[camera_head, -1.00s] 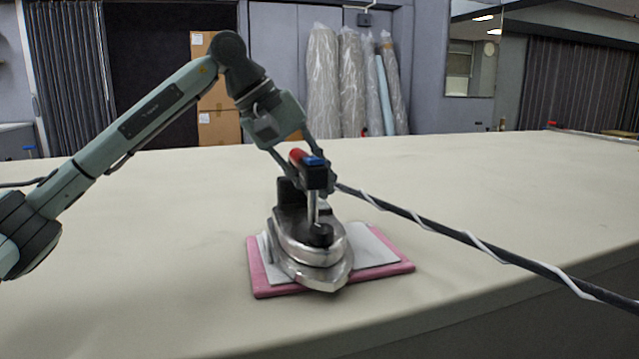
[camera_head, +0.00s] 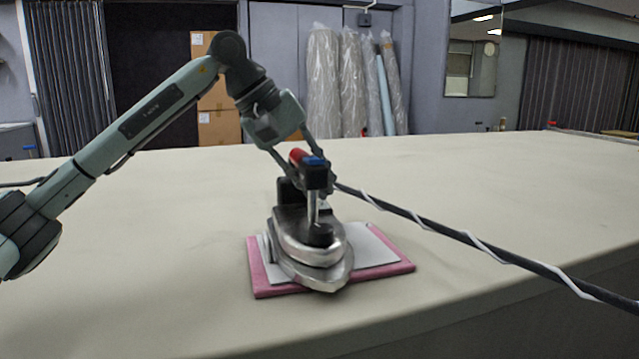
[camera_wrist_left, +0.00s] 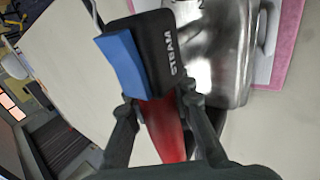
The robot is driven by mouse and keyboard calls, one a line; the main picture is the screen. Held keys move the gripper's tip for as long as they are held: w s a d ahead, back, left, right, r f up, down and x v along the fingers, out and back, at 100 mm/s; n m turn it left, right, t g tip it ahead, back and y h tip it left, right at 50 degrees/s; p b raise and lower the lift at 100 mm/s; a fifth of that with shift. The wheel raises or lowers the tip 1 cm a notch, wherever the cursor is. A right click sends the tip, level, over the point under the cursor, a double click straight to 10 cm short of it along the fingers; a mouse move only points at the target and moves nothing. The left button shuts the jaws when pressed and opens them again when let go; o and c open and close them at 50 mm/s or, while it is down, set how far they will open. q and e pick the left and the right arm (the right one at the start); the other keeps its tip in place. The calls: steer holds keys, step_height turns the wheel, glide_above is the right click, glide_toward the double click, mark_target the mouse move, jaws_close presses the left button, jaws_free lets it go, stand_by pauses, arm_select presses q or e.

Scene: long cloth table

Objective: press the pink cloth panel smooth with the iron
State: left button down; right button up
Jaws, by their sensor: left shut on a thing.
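The iron (camera_head: 312,255) is metal with a black and red handle and a blue button. It rests over the left and middle part of a light grey cloth sheet (camera_head: 372,245), which lies on the pink panel (camera_head: 388,271) on the table. My left gripper (camera_head: 312,170) is shut on the iron's handle. In the left wrist view the gripper (camera_wrist_left: 160,105) has its fingers on both sides of the red handle (camera_wrist_left: 163,130). A pink edge (camera_wrist_left: 288,40) shows there beside the iron's metal body (camera_wrist_left: 215,45). The iron hides part of the sheet and panel. My right gripper is not in view.
A dark cord with a white spiral (camera_head: 470,239) runs from the iron to the right edge. The cream table (camera_head: 150,250) is clear around the panel. Its front edge runs along the lower right. Wrapped rolls (camera_head: 325,85) stand behind the table.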

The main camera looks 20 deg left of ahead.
arm_select(q)
steer(key=shift+f, duration=0.2)
stand_by(0.3)
step_height(320, 180, up, 8)
steer(key=p, duration=0.5)
steer(key=shift+f, duration=0.25)
steer(key=shift+w, duration=0.1)
